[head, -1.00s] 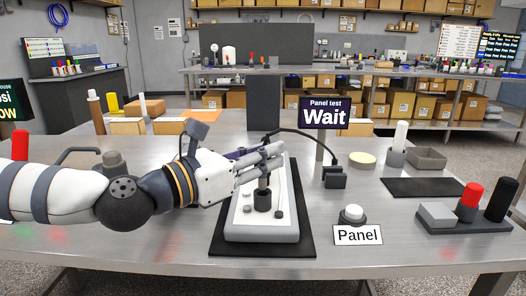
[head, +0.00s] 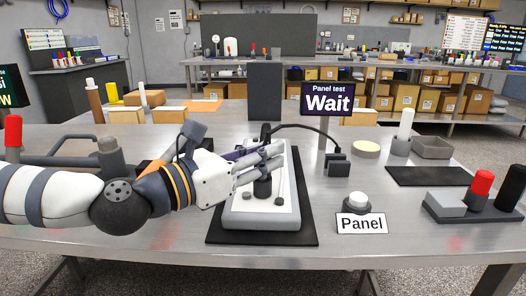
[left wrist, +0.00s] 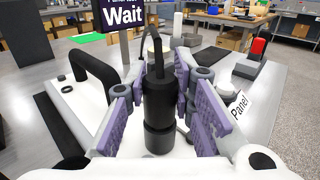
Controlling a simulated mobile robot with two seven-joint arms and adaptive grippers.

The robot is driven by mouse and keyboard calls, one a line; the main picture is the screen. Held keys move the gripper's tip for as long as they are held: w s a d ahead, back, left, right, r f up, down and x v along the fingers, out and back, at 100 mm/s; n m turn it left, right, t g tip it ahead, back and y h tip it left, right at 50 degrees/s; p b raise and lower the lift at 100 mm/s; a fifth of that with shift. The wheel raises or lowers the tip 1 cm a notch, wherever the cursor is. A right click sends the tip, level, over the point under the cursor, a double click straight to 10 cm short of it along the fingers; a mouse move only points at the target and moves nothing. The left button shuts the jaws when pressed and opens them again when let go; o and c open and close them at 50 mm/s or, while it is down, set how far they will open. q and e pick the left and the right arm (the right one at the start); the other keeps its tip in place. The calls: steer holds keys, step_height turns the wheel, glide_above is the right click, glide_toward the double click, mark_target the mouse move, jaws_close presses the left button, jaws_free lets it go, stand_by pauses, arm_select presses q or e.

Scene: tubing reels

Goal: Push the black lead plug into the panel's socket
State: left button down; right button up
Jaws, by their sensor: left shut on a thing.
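The white panel (head: 240,217) lies on a black mat on the metal table. Its dark socket (left wrist: 160,146) is a round collar under the plug in the left wrist view. The black lead plug (left wrist: 160,100) stands upright between the purple pads, in line with the socket and at its mouth; how deep it sits I cannot tell. My left gripper (head: 268,162) is shut on the plug above the panel and also shows in the left wrist view (left wrist: 160,95). Its fingers hide part of the plug in the head view. The black lead (head: 310,128) arches right from the plug. My right gripper is not in view.
A "Panel test" sign (head: 327,104) reading "Wait" stands behind the panel. Right of the panel are a black block (head: 338,166), a white button (head: 358,198) and a "Panel" label (head: 361,223). A holder with red and black cylinders (head: 470,208) stands far right.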

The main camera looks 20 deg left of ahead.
arm_select(q)
steer(key=shift+f, duration=0.35)
steer(key=c, duration=1.3)
jaws_free()
steer(key=shift+r, duration=0.1)
step_height(320, 180, up, 10)
